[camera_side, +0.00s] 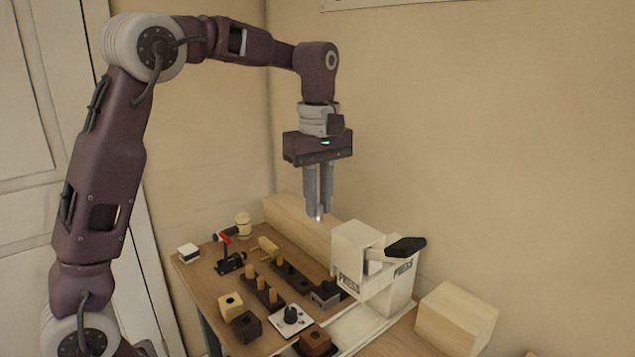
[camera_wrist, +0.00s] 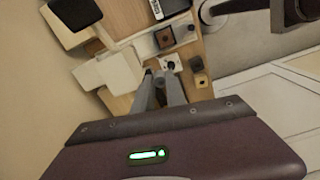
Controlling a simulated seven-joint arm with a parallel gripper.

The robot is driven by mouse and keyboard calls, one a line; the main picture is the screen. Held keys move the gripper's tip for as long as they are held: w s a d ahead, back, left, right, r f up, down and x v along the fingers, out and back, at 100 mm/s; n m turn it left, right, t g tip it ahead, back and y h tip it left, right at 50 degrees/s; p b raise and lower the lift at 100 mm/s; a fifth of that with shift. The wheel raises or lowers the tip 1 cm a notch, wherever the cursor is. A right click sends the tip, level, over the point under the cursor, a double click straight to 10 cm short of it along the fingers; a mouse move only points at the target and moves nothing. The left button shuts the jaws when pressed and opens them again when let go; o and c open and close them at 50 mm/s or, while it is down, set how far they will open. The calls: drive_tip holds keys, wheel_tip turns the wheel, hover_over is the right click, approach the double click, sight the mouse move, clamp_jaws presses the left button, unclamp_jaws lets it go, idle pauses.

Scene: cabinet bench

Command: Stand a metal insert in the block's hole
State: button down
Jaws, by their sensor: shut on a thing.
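In the wrist view the fingers of my gripper (camera_wrist: 160,76) come close together and the insert cannot be made out. Below are a pale wooden block (camera_side: 230,306) with a dark hole in its top, a dark block (camera_side: 247,328) beside it, and a red-brown block (camera_side: 315,341) on a tray. I cannot tell which is the task's block. All are well apart from my gripper.
A white press (camera_side: 352,254) with a black handle (camera_side: 405,247) stands right of the blocks. A white plate with a black knob (camera_side: 290,315), a rack of wooden pegs (camera_side: 274,295) and a red-handled clamp (camera_side: 230,262) crowd the bench. A long wooden beam (camera_side: 305,224) lies behind.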

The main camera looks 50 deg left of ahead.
drive_tip(key=shift+s+d+f, duration=0.4)
drive_tip(key=shift+s+f, duration=0.05)
drive_tip(key=shift+f, duration=3.7)
drive_tip(key=shift+s+d+f, duration=0.4)
drive_tip(key=shift+s+f, duration=0.1)
drive_tip(key=shift+f, duration=3.6)
drive_tip(key=shift+s+d+f, duration=0.4)
drive_tip(key=shift+s+f, duration=0.05)
drive_tip(key=shift+f, duration=3.7)
drive_tip(key=shift+f, duration=1.05)
drive_tip(key=c, duration=1.1)
unclamp_jaws()
drive_tip(key=shift+r, duration=3.55)
